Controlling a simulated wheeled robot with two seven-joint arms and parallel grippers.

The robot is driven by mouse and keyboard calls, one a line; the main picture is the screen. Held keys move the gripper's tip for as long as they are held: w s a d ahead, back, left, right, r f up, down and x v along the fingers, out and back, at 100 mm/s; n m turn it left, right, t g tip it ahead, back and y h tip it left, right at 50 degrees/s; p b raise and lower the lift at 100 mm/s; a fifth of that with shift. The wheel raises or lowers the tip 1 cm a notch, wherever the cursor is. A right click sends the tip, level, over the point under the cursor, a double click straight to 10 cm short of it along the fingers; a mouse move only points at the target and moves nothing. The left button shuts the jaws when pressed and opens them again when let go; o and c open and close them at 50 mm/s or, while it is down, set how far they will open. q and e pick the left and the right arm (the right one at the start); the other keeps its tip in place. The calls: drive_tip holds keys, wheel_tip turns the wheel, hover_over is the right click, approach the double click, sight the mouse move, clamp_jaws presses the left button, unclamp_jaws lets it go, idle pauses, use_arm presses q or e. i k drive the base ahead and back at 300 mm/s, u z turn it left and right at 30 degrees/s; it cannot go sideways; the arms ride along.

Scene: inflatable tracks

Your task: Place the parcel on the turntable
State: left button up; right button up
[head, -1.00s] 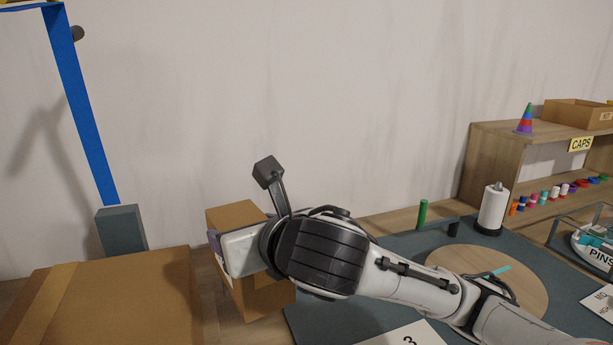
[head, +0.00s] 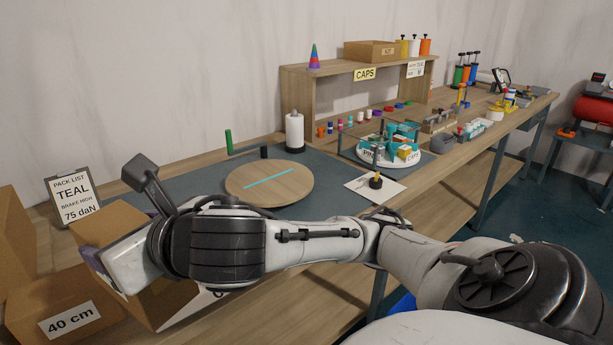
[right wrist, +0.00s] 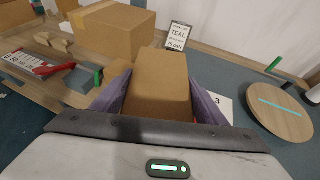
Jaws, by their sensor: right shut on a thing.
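The parcel, a brown cardboard box (head: 168,304), is held in my right gripper (head: 104,268) at the lower left of the head view. My wrist hides part of it. In the right wrist view the parcel (right wrist: 162,84) sits between the two purple fingers, which press on its sides. The turntable, a round wooden disc (head: 240,187) with a teal stripe, lies on the dark mat, right of and beyond the gripper. It also shows in the right wrist view (right wrist: 270,122), apart from the parcel and with nothing on it. My left gripper is not in view.
A box marked 40 cm (head: 95,300) stands left of the parcel, near a pack list sign (head: 74,196). A green post (head: 228,141) and a paper roll (head: 295,132) stand behind the turntable. A round tray of pins and caps (head: 390,158) lies to its right.

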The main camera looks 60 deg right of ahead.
sight(270, 178)
drive_tip(key=k, duration=0.5)
drive_tip(key=z, duration=1.75)
drive_tip(key=i, duration=1.4)
drive_tip(key=u, duration=1.6)
